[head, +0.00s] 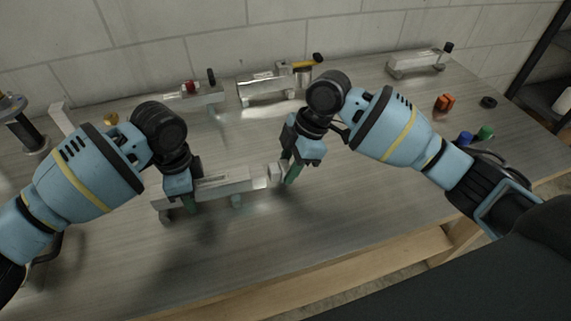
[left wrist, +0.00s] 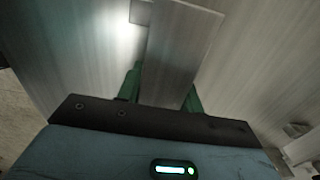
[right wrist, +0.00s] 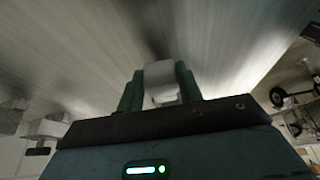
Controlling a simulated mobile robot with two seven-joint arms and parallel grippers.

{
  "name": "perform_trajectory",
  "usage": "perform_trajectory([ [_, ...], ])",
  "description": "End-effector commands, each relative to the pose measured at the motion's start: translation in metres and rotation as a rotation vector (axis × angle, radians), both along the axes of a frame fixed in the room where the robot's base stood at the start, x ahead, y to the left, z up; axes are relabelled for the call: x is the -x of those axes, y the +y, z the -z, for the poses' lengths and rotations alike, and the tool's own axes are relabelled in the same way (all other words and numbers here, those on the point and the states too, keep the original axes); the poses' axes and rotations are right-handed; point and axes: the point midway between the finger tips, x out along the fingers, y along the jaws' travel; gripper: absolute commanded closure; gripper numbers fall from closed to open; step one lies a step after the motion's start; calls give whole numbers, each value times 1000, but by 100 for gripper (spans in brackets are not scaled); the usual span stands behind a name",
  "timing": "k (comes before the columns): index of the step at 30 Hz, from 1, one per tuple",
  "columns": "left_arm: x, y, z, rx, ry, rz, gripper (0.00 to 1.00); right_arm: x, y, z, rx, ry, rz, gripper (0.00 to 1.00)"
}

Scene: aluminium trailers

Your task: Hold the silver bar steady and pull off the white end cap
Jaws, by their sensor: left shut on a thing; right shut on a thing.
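The silver bar (head: 225,183) lies lengthwise across the middle of the metal worktop. My left gripper (head: 189,203) is shut on it toward its left part; in the left wrist view the bar (left wrist: 180,50) passes between the green fingers (left wrist: 165,92). The white end cap (head: 274,173) is at the bar's right end. My right gripper (head: 288,174) is shut on the cap; in the right wrist view the pale cap (right wrist: 160,72) sits between the green fingers (right wrist: 160,88). I cannot tell whether cap and bar still touch, as the joint is small and partly hidden.
Metal fixtures stand along the back: one with a red part (head: 200,93), one with a yellow handle (head: 268,87), one at far right (head: 418,63). Orange (head: 444,102), blue (head: 464,139) and green (head: 485,133) pieces lie at right. The front worktop is clear.

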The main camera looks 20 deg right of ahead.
Motion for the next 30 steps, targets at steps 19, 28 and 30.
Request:
perform_trajectory([
  [19,0,0,-1,1,-1,0,93,1,-15,0,0,0,-1,86],
  [28,0,0,-1,1,-1,0,93,1,-15,-1,0,-1,-1,86],
  [30,0,0,-1,1,-1,0,93,0,-15,-4,-1,-1,-1,86],
])
